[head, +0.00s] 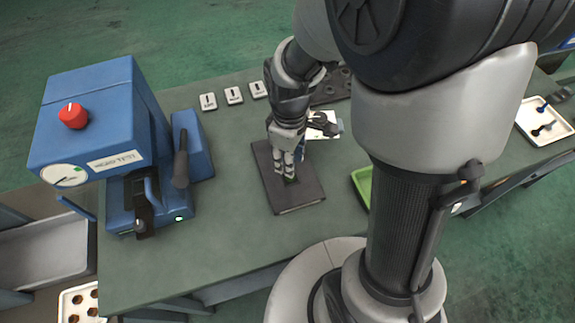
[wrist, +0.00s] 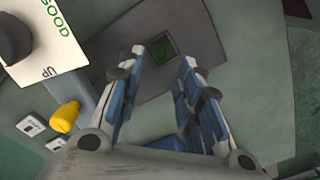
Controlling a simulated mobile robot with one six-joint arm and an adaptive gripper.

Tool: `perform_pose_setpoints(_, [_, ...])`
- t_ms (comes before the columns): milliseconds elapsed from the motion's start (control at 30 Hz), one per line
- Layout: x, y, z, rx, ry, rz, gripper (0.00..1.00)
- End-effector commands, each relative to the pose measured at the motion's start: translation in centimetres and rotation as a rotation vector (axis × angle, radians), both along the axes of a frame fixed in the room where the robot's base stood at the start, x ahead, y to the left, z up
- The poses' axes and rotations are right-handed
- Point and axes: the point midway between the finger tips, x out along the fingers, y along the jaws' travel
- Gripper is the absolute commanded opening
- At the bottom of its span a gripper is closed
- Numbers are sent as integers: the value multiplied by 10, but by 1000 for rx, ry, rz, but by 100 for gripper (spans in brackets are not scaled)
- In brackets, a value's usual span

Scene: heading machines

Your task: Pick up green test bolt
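The green test bolt (wrist: 163,48) shows in the wrist view as a small green, squarish shape at the dark plate (wrist: 195,25). Its full outline and shank cannot be made out. My gripper (wrist: 162,58) is open, with its two blue-and-white fingers apart and the green shape seen between and just beyond their tips. In the head view my gripper (head: 287,174) points down over the dark plate (head: 308,200) on the bench, and a speck of green (head: 291,180) shows at the fingertips. I cannot tell whether a finger touches it.
A blue test machine (head: 100,120) with a red knob (head: 73,115) stands at the left. Several white labels (head: 233,95) line the bench's back. A green tray (head: 361,187) is partly hidden by my arm. A white tray (head: 541,121) with dark bolts is at the right.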

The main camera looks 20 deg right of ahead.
Motion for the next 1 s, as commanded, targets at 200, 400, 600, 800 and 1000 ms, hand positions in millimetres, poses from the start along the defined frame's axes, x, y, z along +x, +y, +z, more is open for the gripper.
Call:
perform_pose_setpoints(200, [-4, -1, -24, 0, 3, -1, 33])
perform_pose_setpoints(400, [-4, -2, -51, 0, 3, 0, 33])
perform_pose_setpoints(600, [-4, -2, -51, 0, 0, 0, 33])
perform_pose_setpoints(800, [-4, -2, -51, 0, 0, 0, 22])
perform_pose_setpoints(1000, [-4, -2, -51, 0, 0, 0, 9])
